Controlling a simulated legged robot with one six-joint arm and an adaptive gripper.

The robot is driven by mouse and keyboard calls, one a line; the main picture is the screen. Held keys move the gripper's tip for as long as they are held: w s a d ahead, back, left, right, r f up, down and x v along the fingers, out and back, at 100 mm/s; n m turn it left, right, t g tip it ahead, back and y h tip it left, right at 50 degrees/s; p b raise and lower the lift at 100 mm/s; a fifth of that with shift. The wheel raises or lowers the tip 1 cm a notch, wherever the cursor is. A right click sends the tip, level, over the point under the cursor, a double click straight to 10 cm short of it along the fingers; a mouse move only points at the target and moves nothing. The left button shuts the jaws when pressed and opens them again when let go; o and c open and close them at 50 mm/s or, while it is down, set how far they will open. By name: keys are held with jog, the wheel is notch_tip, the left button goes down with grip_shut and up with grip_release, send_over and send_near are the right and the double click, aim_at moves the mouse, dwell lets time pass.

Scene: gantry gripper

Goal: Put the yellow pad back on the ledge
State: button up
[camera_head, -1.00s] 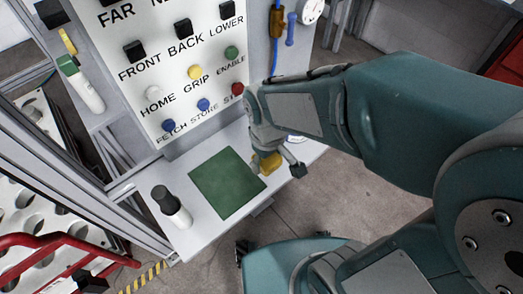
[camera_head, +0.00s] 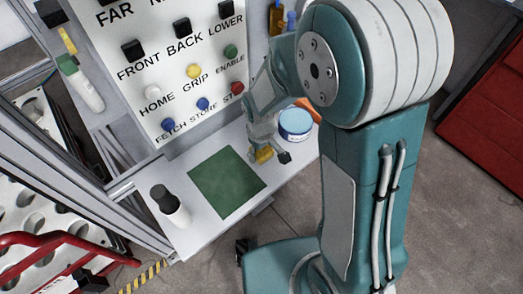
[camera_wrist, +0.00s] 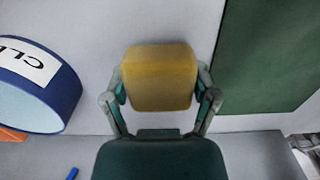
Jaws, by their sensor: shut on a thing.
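The yellow pad (camera_wrist: 158,77) is a small block between the two fingers of my gripper (camera_wrist: 159,95) in the wrist view. My gripper is shut on it, one finger on each side. In the head view, the yellow pad (camera_head: 264,155) shows at the tip of my gripper (camera_head: 268,152), over the light grey ledge (camera_head: 222,150) below the button panel. It is just right of the green mat (camera_head: 228,183). I cannot tell whether the pad touches the ledge surface.
A blue-rimmed tub (camera_head: 295,124) stands close to the right of my gripper, with an orange thing (camera_head: 309,105) by it. A white bottle with a black cap (camera_head: 171,207) stands left of the mat. The button panel (camera_head: 180,100) rises behind the ledge.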

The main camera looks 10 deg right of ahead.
jog(key=shift+f, duration=0.15)
jog(key=o, duration=1)
jog(key=shift+o, duration=0.2)
notch_tip(320, 180, up, 11)
jog(key=shift+a+r, duration=0.1)
jog(key=shift+r, duration=0.05)
jog(key=s+d+r+m+t, duration=0.5)
jog(key=s+d+r+m, duration=0.1)
jog(key=s+d+r, duration=0.5)
jog(key=shift+s+r+m+t, duration=0.4)
jog(key=shift+s+r, duration=0.4)
jog(key=shift+r, duration=0.4)
